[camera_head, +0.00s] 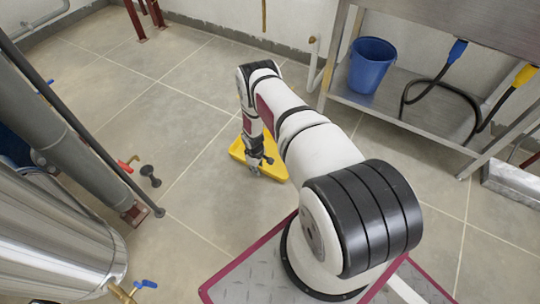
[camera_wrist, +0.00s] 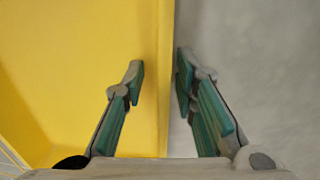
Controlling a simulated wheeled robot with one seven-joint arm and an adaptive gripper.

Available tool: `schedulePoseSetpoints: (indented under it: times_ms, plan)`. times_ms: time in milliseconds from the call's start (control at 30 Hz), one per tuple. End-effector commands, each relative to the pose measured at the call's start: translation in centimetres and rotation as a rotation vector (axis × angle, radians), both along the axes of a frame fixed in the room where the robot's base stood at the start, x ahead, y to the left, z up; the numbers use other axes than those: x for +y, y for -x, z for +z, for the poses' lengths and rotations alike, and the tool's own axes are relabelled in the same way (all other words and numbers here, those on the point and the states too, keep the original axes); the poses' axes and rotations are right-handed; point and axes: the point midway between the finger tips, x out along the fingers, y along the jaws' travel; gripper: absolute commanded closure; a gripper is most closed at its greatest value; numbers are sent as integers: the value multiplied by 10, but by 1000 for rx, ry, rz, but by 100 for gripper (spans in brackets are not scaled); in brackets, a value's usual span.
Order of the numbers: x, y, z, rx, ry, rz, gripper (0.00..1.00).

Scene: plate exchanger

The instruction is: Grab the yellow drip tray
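The yellow drip tray (camera_head: 237,151) lies on the tiled floor, partly hidden behind my arm in the head view. In the wrist view the tray (camera_wrist: 80,60) fills the left side, with its side wall running up the middle. My gripper (camera_wrist: 158,76) is open, one finger on each side of that wall. The left finger is over the inside of the tray and the right finger is outside, over the floor. The right finger is close to the wall; I cannot tell if it touches. In the head view my gripper (camera_head: 262,166) points down at the tray.
A steel tank (camera_head: 55,245) and grey pipes stand at the left. A metal rack (camera_head: 400,115) with a blue bucket (camera_head: 371,64) and black hoses stands at the right. The floor left of the tray is clear, up to a dark valve part (camera_head: 150,176).

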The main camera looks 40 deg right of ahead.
Motion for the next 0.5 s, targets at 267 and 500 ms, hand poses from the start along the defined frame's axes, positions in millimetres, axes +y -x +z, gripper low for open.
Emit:
schedulePoseSetpoints:
  times_ms: [267, 500]
  plan:
    - [0, 0, 0, 0, 0, 0, 100]
    - [0, 0, 1, -1, 1, 1, 100]
